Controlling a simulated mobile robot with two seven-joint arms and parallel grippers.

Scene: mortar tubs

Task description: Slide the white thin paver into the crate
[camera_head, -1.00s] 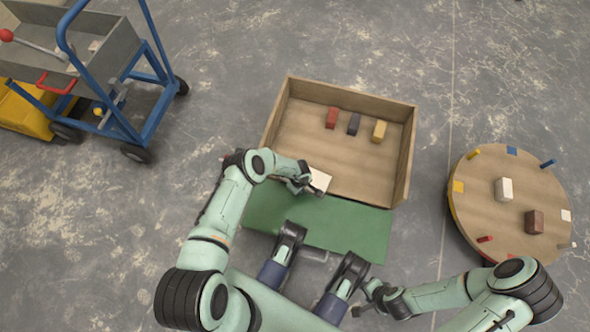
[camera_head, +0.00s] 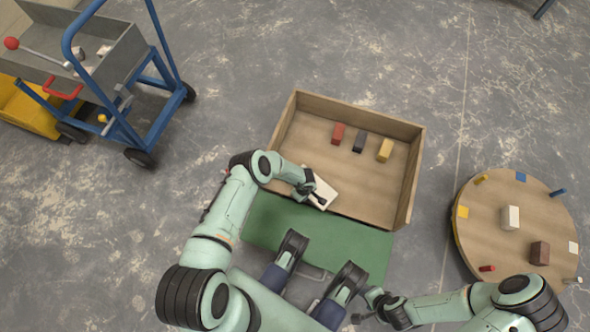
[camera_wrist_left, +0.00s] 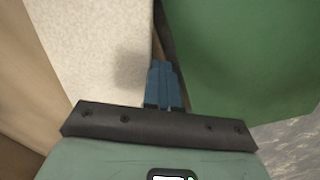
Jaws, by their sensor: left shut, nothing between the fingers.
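The white thin paver (camera_head: 326,190) lies flat at the front left of the wooden crate (camera_head: 416,180), by its low front edge where the green sheet (camera_head: 340,243) begins. My left gripper (camera_head: 319,199) is shut and empty, with its fingertips at the paver's front edge. In the left wrist view the shut blue fingers (camera_wrist_left: 163,85) are beside the pale paver (camera_wrist_left: 95,40), with the green sheet (camera_wrist_left: 245,60) on the other side. Whether they touch the paver I cannot tell. My right gripper (camera_head: 364,308) is low near the green sheet; its jaw opening is unclear.
Red (camera_head: 338,133), dark (camera_head: 359,142) and yellow (camera_head: 385,149) blocks stand at the crate's back. A round wooden table (camera_head: 500,255) with blocks and pegs is at right. A blue trolley (camera_head: 150,110) is at upper left. Crate floor between paver and blocks is clear.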

